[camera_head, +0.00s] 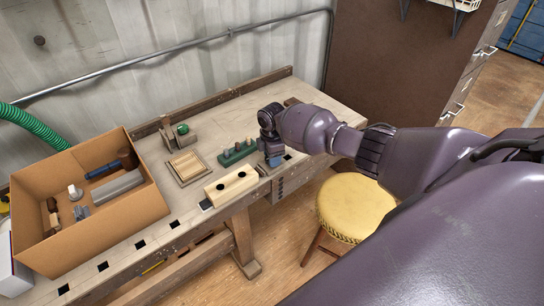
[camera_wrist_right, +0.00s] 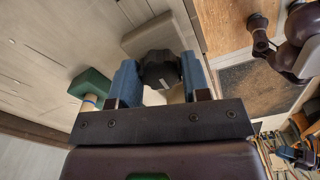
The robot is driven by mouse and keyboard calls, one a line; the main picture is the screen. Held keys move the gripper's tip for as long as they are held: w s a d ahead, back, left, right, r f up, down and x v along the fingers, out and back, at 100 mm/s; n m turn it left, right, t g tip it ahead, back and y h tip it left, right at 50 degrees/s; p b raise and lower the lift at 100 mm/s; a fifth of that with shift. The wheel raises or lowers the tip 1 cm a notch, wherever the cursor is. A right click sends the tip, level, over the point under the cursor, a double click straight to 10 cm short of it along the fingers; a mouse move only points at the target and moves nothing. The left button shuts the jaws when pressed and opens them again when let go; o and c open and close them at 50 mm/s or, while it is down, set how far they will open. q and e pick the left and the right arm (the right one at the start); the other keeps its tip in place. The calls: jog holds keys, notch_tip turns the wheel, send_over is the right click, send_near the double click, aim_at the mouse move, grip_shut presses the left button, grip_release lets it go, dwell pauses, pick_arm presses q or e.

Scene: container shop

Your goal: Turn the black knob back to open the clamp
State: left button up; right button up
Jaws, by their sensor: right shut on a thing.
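The black knob (camera_wrist_right: 160,70) has a pale mark on its side and sits between the two blue fingers of my right gripper (camera_wrist_right: 158,80) in the right wrist view. The fingers press on it from both sides. Just beyond the knob is a beige block (camera_wrist_right: 152,36), which may be part of the clamp. In the head view my right gripper (camera_head: 272,152) points down at the bench's front edge, right of the green peg block, and hides the knob.
On the workbench (camera_head: 225,117) are a green block with pegs (camera_head: 238,154), a wooden block with two holes (camera_head: 231,186), a small wooden tray (camera_head: 187,166) and a cardboard box of tools (camera_head: 140,215). A yellow stool (camera_head: 352,205) stands in front. The bench's far right is mostly clear.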

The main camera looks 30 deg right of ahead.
dwell(0.5)
jog(key=o, duration=0.9)
jog(key=shift+o, duration=0.2)
jog(key=shift+r, duration=0.1)
notch_tip(320, 180, up, 11)
jog(key=p, duration=0.1)
jog(key=shift+f, duration=0.2)
